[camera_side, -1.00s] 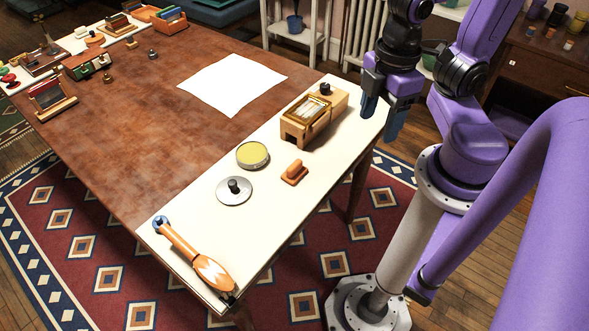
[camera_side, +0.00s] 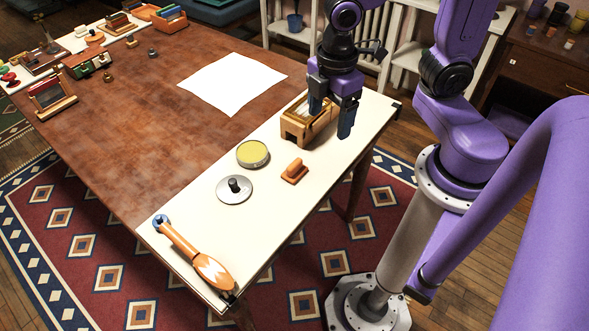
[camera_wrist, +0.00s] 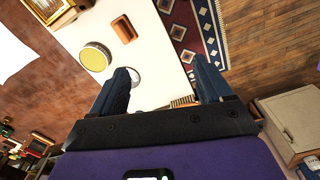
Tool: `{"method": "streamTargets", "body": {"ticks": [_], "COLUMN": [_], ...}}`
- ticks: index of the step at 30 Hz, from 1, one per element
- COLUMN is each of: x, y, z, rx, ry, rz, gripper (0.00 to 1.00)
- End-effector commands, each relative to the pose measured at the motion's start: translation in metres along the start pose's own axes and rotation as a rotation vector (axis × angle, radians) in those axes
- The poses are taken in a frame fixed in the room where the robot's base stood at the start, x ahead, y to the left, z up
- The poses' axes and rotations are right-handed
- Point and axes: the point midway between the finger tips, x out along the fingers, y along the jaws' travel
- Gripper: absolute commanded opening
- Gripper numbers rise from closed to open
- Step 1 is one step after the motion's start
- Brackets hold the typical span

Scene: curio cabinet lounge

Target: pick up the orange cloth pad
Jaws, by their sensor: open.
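The orange pad (camera_side: 294,172), a small flat block with a raised grip along its top, lies on the white strip of the table near its right edge. It also shows in the wrist view (camera_wrist: 124,29), at the top, beyond my fingers. My gripper (camera_side: 331,118) is open and empty, pointing down above the strip, higher than the pad and up and to the right of it in the side view. Its two dark blue fingers (camera_wrist: 161,70) stand wide apart in the wrist view. Nothing hides the pad.
A wooden box (camera_side: 291,134) stands close to my gripper, partly behind it. A yellow round tin (camera_side: 253,154), a silver disc with a black knob (camera_side: 234,190) and an orange-handled brush (camera_side: 212,270) lie along the strip. White paper (camera_side: 232,84) lies on the brown tabletop.

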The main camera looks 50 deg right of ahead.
Motion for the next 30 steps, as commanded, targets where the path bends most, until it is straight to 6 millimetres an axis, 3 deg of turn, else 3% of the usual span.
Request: {"method": "streamTargets", "body": {"ticks": [9, 15, 25, 30], "x": [0.035, 0.054, 0.071, 0.092], "y": [0.064, 0.093, 0.107, 0.106], "z": [-0.011, -0.009, -0.005, -0.004], "rx": [-0.146, -0.229, -0.279, -0.279], "ry": [-0.013, -0.016, -0.016, -0.018], "rz": [-0.007, -0.011, -0.013, -0.016], "gripper": [0.79, 0.79, 0.79, 0.79]}}
